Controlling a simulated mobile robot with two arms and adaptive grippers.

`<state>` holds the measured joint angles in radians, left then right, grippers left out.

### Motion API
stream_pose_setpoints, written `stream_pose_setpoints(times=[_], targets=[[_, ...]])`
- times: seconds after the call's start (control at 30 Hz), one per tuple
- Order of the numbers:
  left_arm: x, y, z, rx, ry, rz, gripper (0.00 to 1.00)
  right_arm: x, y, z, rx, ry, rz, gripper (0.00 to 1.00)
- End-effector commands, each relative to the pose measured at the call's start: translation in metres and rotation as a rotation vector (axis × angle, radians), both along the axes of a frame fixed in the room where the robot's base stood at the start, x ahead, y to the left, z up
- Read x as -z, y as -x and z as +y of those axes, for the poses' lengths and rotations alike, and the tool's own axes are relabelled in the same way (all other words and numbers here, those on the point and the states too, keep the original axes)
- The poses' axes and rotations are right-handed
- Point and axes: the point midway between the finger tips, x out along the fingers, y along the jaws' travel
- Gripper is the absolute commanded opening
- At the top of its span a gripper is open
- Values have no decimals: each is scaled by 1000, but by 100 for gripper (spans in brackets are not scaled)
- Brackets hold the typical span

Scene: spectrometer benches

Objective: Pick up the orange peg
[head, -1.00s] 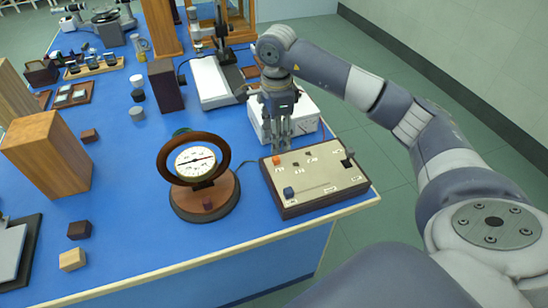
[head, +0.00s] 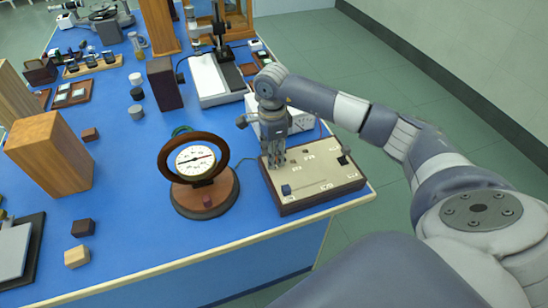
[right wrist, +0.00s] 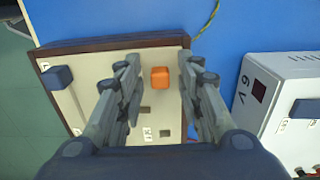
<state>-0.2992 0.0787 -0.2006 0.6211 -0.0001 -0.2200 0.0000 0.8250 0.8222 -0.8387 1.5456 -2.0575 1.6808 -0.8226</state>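The orange peg (right wrist: 160,77) stands on the cream-topped board (right wrist: 85,78) near its edge, in the right wrist view. My right gripper (right wrist: 158,80) is open, with one finger on each side of the peg and a gap on both sides. In the head view my right gripper (head: 274,162) points down over the left part of the board (head: 325,178) and hides the peg. A blue peg (head: 286,190) stands near the board's front left corner; it also shows in the right wrist view (right wrist: 58,77). My left gripper is not in view.
A round dial gauge (head: 195,161) on a wooden base stands just left of the board. A white box (head: 300,122) sits behind my right gripper. A dark block (head: 345,150) sits at the board's right side. The table edge is close in front.

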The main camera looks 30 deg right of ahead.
Motion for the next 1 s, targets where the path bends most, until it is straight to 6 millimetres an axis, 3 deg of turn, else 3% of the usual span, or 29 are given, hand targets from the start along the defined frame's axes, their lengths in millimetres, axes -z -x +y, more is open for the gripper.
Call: stream_pose_setpoints(times=[0.03,0.1,0.57,0.83,1.0], targets=[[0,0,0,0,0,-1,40,0,0,0,0,0,0,15],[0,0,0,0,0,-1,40,0,0,0,0,0,0,0],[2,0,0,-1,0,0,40,-4,-1,0,0,-1,-2,0],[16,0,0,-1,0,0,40,-35,-2,0,-1,1,-7,0],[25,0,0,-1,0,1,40,-36,24,30,-7,-2,-1,0]])
